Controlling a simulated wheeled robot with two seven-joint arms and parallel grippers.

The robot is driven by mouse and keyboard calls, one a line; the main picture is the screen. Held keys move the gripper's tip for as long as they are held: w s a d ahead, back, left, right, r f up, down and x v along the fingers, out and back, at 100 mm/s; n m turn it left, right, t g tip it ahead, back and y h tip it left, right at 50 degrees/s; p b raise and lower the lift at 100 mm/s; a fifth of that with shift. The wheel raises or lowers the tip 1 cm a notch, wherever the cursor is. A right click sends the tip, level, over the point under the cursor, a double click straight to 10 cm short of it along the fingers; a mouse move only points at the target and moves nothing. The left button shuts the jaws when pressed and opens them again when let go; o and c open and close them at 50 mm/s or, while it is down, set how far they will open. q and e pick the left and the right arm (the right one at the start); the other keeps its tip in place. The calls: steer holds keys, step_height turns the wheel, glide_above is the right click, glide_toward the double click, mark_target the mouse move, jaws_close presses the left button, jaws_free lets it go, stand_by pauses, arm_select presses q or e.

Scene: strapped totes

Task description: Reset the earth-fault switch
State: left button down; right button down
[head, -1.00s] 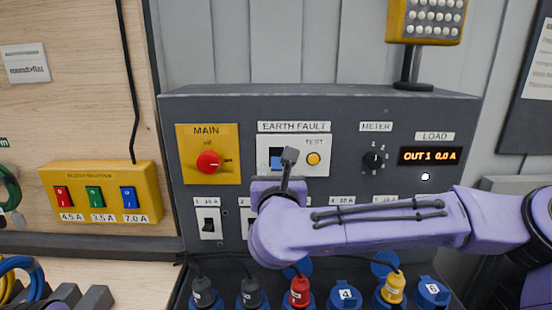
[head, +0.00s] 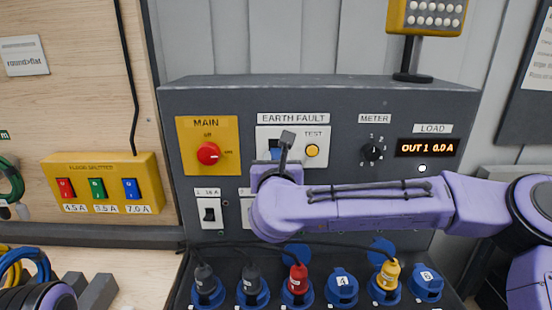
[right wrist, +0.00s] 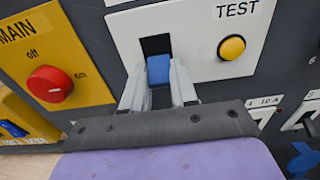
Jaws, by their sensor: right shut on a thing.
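The earth-fault switch (right wrist: 158,70) is a blue lever in a dark slot on a white plate, left of the yellow TEST button (right wrist: 231,47). Dark slot shows above the lever, which sits in the slot's lower part. In the head view the switch (head: 275,154) is partly hidden by my right gripper (head: 280,158). In the right wrist view my right gripper (right wrist: 157,88) has one pale finger on each side of the lever and is shut on it. My left gripper is out of view.
A red MAIN knob (head: 208,153) is left of the switch, and a METER knob (head: 372,152) right. The load display (head: 428,147) reads OUT 1 0.0 A. Breakers (head: 209,212) and plugged sockets (head: 297,280) lie below. A yellow box (head: 100,183) hangs left.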

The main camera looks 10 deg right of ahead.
mark_target(276, 151)
step_height(276, 151, up, 2)
steer(key=g+p, duration=0.4)
steer(key=p, duration=0.2)
steer(key=shift+r+y, duration=0.2)
steer(key=shift+y, duration=0.2)
steer(key=shift+r+g+p, duration=0.15)
steer(key=shift+g+p, duration=0.45)
steer(key=shift+g, duration=0.1)
steer(key=shift+w+r+g+y+p, duration=0.15)
steer(key=shift+g+y+p, duration=0.2)
steer(key=shift+g, duration=0.45)
steer(key=c, duration=0.9)
jaws_free()
